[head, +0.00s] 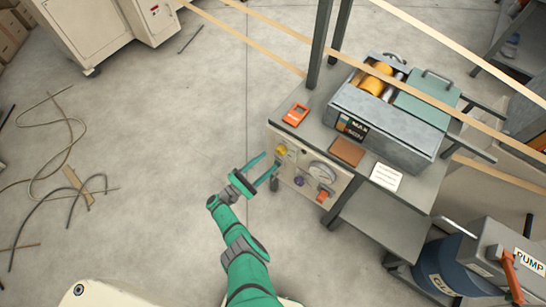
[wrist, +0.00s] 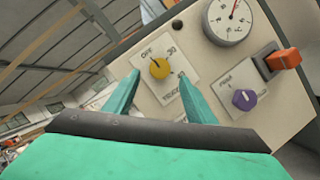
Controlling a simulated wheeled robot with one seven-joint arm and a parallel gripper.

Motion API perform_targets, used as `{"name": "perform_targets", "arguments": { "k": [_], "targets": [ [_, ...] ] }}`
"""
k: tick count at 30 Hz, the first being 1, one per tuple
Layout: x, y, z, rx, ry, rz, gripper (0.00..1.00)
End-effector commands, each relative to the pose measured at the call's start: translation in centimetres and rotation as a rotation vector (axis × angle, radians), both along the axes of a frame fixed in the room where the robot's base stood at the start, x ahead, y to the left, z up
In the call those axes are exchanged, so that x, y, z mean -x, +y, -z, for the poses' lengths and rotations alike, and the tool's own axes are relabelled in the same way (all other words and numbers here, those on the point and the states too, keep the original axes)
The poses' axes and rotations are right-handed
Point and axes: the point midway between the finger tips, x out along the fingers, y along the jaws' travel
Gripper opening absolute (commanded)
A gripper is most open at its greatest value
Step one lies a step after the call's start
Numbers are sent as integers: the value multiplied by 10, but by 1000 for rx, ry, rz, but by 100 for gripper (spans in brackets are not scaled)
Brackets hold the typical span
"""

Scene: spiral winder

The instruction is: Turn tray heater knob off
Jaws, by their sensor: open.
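The control panel (head: 310,175) is a cream box front at the table's near left side. A yellow knob (head: 281,150) sits at its left end. In the wrist view the yellow knob (wrist: 159,68) is on a white plate marked OFF and 30; the lower lettering is too blurred to read surely. A dark mark shows on the knob's upper left, but its exact setting is hard to tell. My gripper (head: 270,160) is open and empty, its green fingers pointing at the panel. In the wrist view the fingertips appear on either side of the knob, seemingly short of it.
A purple knob (wrist: 244,99), a round dial gauge (wrist: 229,18) and an orange-red switch (wrist: 284,59) share the panel. A grey machine with yellow rollers (head: 372,84) stands on the table behind. The floor left of my arm is clear near it.

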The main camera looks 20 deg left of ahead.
Motion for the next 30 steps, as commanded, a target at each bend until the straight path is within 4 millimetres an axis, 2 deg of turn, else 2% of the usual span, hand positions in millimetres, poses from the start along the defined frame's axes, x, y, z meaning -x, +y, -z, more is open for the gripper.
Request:
{"name": "perform_targets", "arguments": {
  "k": [4,12,30],
  "targets": [
    [18,15,6,2,0,-5,50],
    [35,26,12,1,0,-1,50],
    [39,28,14,0,0,2,50]
  ]
}}
